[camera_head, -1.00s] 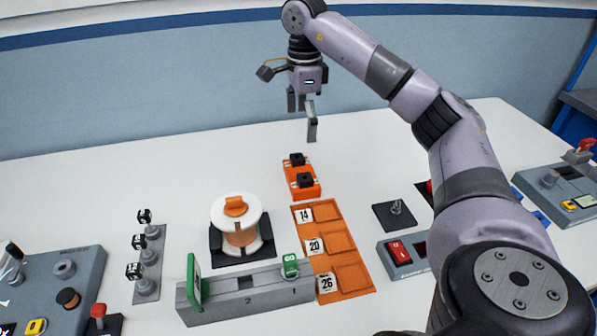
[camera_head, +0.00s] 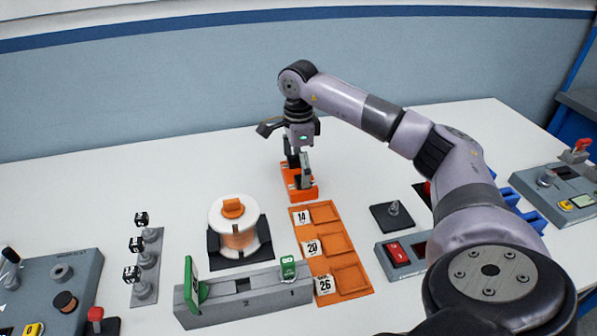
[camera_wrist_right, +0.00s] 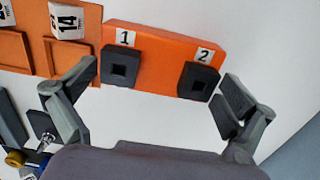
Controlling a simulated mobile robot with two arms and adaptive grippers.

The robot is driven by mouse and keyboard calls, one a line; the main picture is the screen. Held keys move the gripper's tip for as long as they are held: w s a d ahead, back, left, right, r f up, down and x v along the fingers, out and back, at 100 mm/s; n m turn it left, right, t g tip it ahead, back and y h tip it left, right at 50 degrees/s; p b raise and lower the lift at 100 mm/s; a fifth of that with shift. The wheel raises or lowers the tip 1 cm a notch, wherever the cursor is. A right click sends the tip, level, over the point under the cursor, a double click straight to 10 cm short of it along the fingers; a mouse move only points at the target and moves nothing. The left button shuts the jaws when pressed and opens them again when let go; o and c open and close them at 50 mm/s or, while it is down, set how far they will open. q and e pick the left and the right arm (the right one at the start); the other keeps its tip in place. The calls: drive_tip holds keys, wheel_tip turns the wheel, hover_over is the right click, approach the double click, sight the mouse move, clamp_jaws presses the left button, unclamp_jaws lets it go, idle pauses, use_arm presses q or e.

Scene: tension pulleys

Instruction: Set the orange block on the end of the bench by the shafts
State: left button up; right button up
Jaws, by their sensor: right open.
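An orange block (camera_head: 305,195) with two black square-holed pieces on top lies on the white table, beyond the orange tray. In the right wrist view the orange block (camera_wrist_right: 150,62) shows labels 1 and 2. My right gripper (camera_head: 298,168) is open, low over this block and hiding part of it. In the wrist view its fingers (camera_wrist_right: 158,92) stand apart near the two black pieces; contact cannot be told. The grey bench (camera_head: 240,302), marked 2 and 1, stands in front, with a green plate at its left end. Upright shafts (camera_head: 146,262) with black numbered tags stand left. My left gripper is out of view.
A white spool (camera_head: 232,212) with an orange top piece stands between shafts and tray. The orange tray (camera_head: 298,237) has pockets tagged 14, 20 and 26. Grey control boxes (camera_head: 45,290) stand at left and right. The table's back left is clear.

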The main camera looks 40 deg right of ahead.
drive_tip(key=shift+c, duration=0.4)
drive_tip(key=c, duration=1)
drive_tip(key=shift+r, duration=0.1)
drive_tip(key=shift+c, duration=1.3)
